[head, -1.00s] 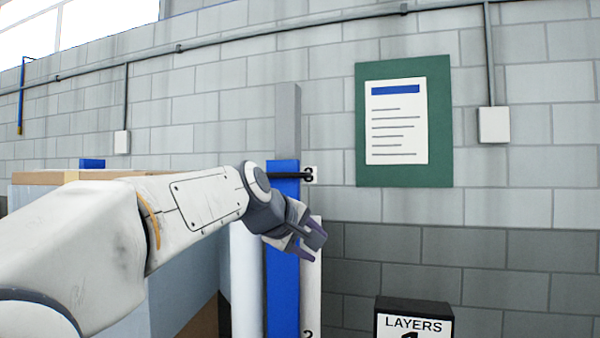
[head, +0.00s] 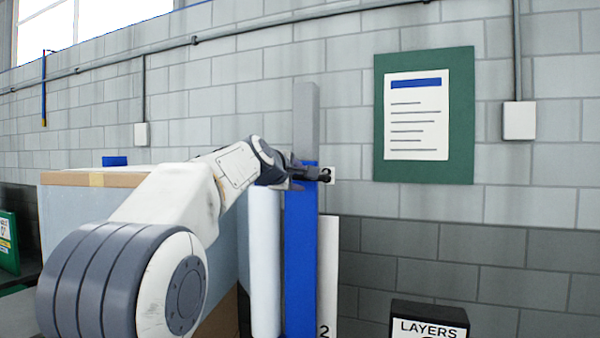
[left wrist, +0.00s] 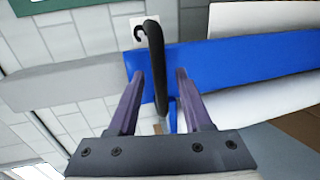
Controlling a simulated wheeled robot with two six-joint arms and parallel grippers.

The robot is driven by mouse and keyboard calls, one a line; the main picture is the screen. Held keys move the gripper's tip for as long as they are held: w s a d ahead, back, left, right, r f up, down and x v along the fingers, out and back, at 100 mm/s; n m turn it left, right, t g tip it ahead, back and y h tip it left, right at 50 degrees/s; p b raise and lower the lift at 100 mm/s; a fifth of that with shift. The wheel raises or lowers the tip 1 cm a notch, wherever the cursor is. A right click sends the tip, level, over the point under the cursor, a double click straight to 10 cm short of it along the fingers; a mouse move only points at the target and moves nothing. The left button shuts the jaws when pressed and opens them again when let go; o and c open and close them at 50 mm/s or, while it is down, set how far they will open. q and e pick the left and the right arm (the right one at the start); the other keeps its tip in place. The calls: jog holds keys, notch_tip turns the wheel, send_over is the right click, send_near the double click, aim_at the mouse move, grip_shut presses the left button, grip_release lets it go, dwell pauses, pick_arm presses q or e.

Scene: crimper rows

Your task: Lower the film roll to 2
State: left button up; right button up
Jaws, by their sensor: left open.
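The film roll (head: 265,262) is a white upright cylinder left of a blue post (head: 301,250) in the head view. A black handle (head: 324,174) sticks out near the top of the blue post, at the upper label, which it largely covers. The label 2 (head: 324,331) is low on the white strip. My left gripper (head: 293,178) is at the handle's height by the post. In the left wrist view the left gripper (left wrist: 160,74) is open, with the black handle (left wrist: 156,62) running between its two fingers. My right gripper is not in view.
A large wrapped load (head: 65,180) with a brown top edge stands behind my left arm. A black sign box reading LAYERS (head: 430,328) is at the lower right. A green board (head: 424,165) hangs on the block wall.

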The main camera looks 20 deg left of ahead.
pick_arm(q)
jog(key=shift+w+f, duration=0.1)
jog(key=shift+w, duration=0.25)
grip_shut()
dwell(1.2)
